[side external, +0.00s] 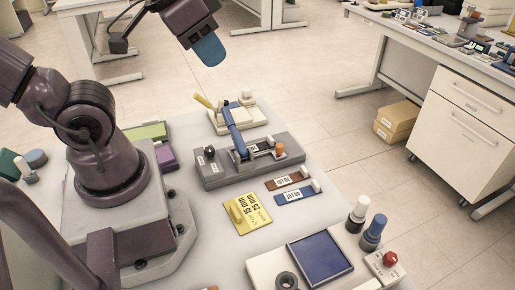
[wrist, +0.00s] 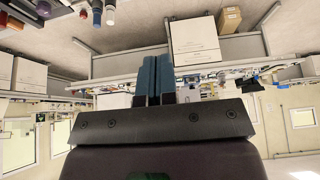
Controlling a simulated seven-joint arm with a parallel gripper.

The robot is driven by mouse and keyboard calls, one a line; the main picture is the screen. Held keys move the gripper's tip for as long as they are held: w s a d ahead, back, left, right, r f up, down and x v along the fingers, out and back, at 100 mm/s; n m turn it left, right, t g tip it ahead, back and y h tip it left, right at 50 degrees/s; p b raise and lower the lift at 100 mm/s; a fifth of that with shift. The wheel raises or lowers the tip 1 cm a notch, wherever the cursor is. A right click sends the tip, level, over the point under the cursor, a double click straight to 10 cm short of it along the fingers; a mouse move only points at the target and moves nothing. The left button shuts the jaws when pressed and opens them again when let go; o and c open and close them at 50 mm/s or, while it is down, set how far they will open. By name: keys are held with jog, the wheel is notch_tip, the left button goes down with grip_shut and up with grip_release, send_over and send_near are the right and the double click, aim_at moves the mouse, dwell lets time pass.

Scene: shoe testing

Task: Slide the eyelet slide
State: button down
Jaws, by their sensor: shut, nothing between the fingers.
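My gripper (side external: 209,51) is raised high above the far end of the table, tilted, with its blue fingers pressed together and empty. In the wrist view the fingers (wrist: 153,78) stand side by side and point out into the room. A grey fixture (side external: 215,172) with a blue lever (side external: 234,134), a black knob (side external: 209,151) and an orange knob (side external: 280,149) sits on the table, below and apart from my gripper. I cannot tell for sure which part is the eyelet slide; no readable label marks it.
A cream block with a yellow handle (side external: 203,101) stands behind the fixture. Brown (side external: 289,181) and blue (side external: 297,195) labelled strips and a yellow plate (side external: 247,214) lie in front. A blue-topped tray (side external: 321,257), bottles (side external: 358,214) and a red button (side external: 390,258) stand at the near right.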

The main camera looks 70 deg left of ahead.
jog(key=c, duration=1.8)
grip_release()
jog(key=o, duration=0.4)
jog(key=shift+a+f, duration=0.1)
jog(key=o, duration=0.4)
jog(key=w+f, duration=0.1)
jog(key=a+f+g, duration=0.1)
jog(key=w+f+g, duration=0.1)
jog(key=shift+w+a+f+n, duration=0.25)
jog(key=shift+w+n, duration=0.05)
jog(key=shift+n, duration=0.1)
jog(key=m+g, duration=0.3)
jog(key=m, duration=1)
send_near(280, 145)
jog(key=f, duration=0.9)
jog(key=shift+w+f, duration=0.25)
jog(key=shift+f, duration=0.05)
